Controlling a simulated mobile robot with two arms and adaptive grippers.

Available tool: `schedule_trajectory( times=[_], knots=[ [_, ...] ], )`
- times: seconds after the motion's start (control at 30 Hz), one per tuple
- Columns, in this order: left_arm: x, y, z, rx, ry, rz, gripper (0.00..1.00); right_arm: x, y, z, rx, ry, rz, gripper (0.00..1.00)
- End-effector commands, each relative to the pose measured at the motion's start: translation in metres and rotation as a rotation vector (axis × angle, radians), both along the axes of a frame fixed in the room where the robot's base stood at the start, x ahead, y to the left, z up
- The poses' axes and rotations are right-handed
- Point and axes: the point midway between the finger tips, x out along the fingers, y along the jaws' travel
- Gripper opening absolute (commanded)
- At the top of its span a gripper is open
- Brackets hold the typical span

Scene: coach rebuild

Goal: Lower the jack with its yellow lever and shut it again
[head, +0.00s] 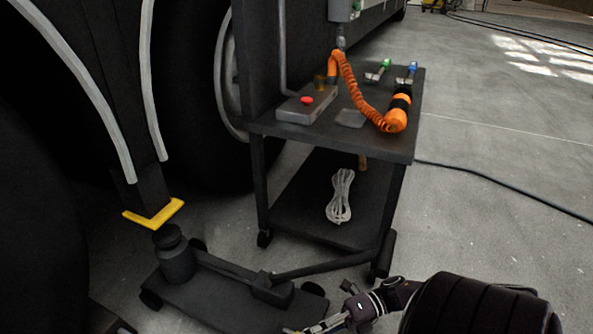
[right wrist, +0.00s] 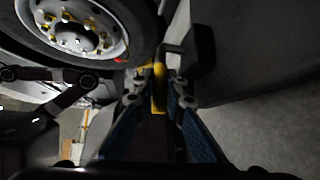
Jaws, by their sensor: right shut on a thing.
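The dark jack (head: 210,290) stands on the floor at the lower left of the head view, with a round upright cylinder (head: 175,262). The cylinder's top is just under a yellow bracket (head: 155,214) on the vehicle; I cannot tell if they touch. My right gripper (head: 318,327) is at the bottom edge of the head view, by the jack's near end. In the right wrist view my right gripper (right wrist: 158,90) is shut on the yellow lever (right wrist: 158,98), which shows between its fingers. The lever is mostly hidden in the head view. My left gripper is not in view.
A black cart (head: 345,150) stands behind the jack, bearing an orange coiled hose (head: 355,90) and a grey box with a red button (head: 300,107). A looped rope (head: 340,197) lies on its lower shelf. A cable (head: 500,187) crosses the clear floor at right.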

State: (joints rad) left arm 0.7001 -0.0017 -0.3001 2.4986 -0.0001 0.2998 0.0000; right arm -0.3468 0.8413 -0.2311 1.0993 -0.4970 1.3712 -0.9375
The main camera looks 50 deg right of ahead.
Motion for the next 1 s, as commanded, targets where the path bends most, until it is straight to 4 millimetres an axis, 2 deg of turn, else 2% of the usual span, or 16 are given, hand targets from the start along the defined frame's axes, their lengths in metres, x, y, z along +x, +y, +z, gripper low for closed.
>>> schedule_trajectory(
  times=[0.43, 0.47, 0.53, 0.83, 1.0],
  knots=[
    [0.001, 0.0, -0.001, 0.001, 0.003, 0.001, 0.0, -0.002, -0.002, -0.001, -0.004, 0.002, 0.005, 0.0],
    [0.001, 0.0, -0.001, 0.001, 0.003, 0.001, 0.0, -0.002, -0.002, -0.001, -0.004, 0.002, 0.005, 0.13],
    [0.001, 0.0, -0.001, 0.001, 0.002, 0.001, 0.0, -0.002, -0.002, -0.001, -0.004, 0.002, 0.004, 0.19],
    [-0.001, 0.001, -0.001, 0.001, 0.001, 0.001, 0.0, -0.002, -0.003, 0.0, -0.002, 0.001, 0.004, 0.19],
    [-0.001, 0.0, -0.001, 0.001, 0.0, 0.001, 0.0, -0.01, -0.02, 0.002, -0.004, 0.002, 0.002, 0.19]
  ],
)
